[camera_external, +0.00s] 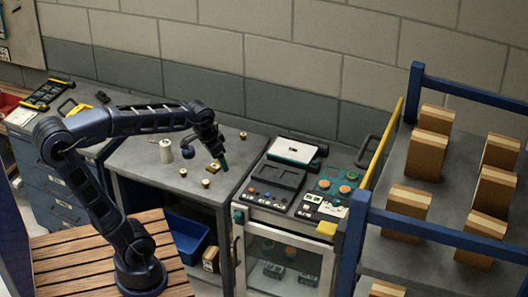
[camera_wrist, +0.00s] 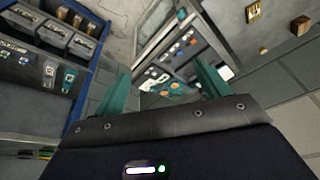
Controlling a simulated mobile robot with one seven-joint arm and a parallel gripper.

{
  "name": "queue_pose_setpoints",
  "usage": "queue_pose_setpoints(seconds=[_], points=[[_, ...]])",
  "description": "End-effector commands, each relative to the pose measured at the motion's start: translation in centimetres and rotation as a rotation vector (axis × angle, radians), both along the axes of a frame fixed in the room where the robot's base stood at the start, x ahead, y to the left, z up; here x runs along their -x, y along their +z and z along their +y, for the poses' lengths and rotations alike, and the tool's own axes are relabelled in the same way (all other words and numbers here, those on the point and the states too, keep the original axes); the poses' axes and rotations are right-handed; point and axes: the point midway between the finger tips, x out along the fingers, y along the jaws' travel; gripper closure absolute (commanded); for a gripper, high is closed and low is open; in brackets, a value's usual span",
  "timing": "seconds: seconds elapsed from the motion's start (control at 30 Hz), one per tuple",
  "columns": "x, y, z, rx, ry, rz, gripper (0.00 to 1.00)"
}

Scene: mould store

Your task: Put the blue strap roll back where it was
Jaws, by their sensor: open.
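I cannot make out a blue strap roll for certain in either view.
Several small brass pieces (camera_external: 243,135) stand on the bench. To the right is a control cabinet (camera_external: 285,217) with knobs, then a blue-framed rack (camera_external: 407,146) with cardboard boxes. A blue bin (camera_external: 187,235) sits under the bench. Drawers (camera_external: 60,205) stand at left.

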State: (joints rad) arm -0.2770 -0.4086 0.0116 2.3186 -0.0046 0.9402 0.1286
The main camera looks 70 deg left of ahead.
Motion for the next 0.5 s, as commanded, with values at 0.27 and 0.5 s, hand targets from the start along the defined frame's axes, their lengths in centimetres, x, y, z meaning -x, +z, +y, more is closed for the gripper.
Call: queue_pose_setpoints(seconds=[0.27,0.5], points=[[6.4,-0.3,-6.8,0.005,-0.098,-0.066,0.25],[10.5,-1.5,-9.8,0.016,-0.154,-0.104,0.25]])
